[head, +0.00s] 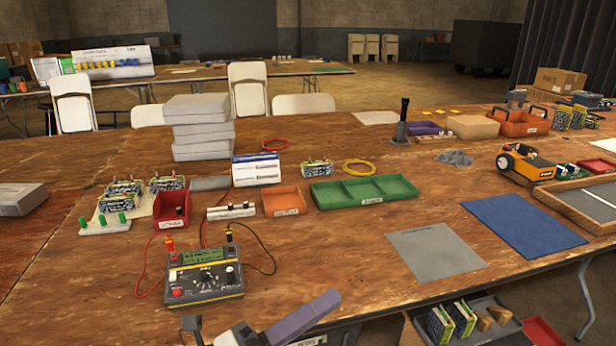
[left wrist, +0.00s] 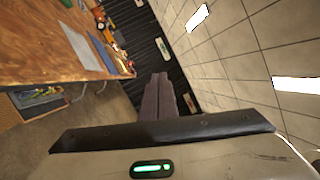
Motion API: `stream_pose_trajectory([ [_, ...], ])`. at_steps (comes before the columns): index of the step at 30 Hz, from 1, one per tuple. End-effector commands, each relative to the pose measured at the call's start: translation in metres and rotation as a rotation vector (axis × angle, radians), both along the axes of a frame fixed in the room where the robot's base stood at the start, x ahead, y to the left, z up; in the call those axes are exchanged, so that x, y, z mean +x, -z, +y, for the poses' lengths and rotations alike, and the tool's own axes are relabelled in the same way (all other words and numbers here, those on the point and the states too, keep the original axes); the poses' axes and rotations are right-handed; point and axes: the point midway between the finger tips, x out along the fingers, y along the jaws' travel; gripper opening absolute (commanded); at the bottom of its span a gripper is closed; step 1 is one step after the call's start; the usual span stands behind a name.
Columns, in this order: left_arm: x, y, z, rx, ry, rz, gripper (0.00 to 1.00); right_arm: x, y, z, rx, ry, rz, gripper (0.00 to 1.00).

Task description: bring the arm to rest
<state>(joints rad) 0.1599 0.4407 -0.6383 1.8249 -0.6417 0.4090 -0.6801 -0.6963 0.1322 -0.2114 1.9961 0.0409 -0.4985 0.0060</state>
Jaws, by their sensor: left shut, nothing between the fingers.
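My left gripper (head: 312,312) shows at the bottom of the head view, in front of the wooden table's (head: 360,285) near edge. Its purple-grey fingers are shut together with nothing between them. They point up and to the right, away from the things on the table. In the left wrist view the shut fingers (left wrist: 160,92) point out past the table (left wrist: 35,45), towards a dark ribbed wall and the tiled ceiling. My right gripper is in neither view.
Nearest the left gripper on the table is a charger meter (head: 205,275) with red and black leads. A green tray (head: 364,191), a grey mat (head: 435,251) and a blue mat (head: 525,226) lie beyond. A low shelf (head: 480,322) with batteries shows under the table at right.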

Motion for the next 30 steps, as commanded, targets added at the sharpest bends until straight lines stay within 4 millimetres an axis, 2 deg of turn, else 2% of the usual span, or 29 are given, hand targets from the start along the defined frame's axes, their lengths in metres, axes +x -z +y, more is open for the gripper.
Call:
stream_pose_trajectory([
  [1, 0.007, 0.019, 0.015, -0.111, -0.078, 0.197, 0.00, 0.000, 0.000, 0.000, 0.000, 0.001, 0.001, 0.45],
  [2, 0.012, 0.031, 0.026, -0.175, -0.127, 0.313, 0.00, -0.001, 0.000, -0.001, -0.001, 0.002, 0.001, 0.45],
  [4, 0.017, 0.070, 0.054, -0.331, -0.244, 0.588, 0.00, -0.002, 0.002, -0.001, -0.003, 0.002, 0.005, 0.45],
  [7, 0.005, 0.135, 0.094, -0.544, -0.410, 0.954, 0.00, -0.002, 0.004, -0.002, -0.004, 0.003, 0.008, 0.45],
  [9, -0.016, 0.179, 0.117, -0.675, -0.518, 1.172, 0.00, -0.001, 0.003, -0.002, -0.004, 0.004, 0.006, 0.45],
  [11, -0.038, 0.214, 0.134, -0.779, -0.607, 1.336, 0.00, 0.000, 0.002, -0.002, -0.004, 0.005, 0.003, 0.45],
  [12, -0.055, 0.235, 0.143, -0.842, -0.662, 1.434, 0.00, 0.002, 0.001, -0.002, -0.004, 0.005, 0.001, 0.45],
  [15, -0.097, 0.275, 0.159, -0.977, -0.784, 1.631, 0.00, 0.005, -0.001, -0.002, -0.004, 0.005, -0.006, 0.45],
  [18, -0.130, 0.301, 0.169, -1.072, -0.874, 1.763, 0.00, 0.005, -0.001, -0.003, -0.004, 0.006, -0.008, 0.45],
  [21, -0.151, 0.314, 0.174, -1.125, -0.927, 1.835, 0.00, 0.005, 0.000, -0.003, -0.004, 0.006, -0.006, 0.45],
  [24, -0.157, 0.318, 0.175, -1.145, -0.945, 1.858, 0.00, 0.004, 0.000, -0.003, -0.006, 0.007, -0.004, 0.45],
  [30, -0.157, 0.318, 0.175, -1.145, -0.945, 1.858, 0.00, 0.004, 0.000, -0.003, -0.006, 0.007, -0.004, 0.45],
])
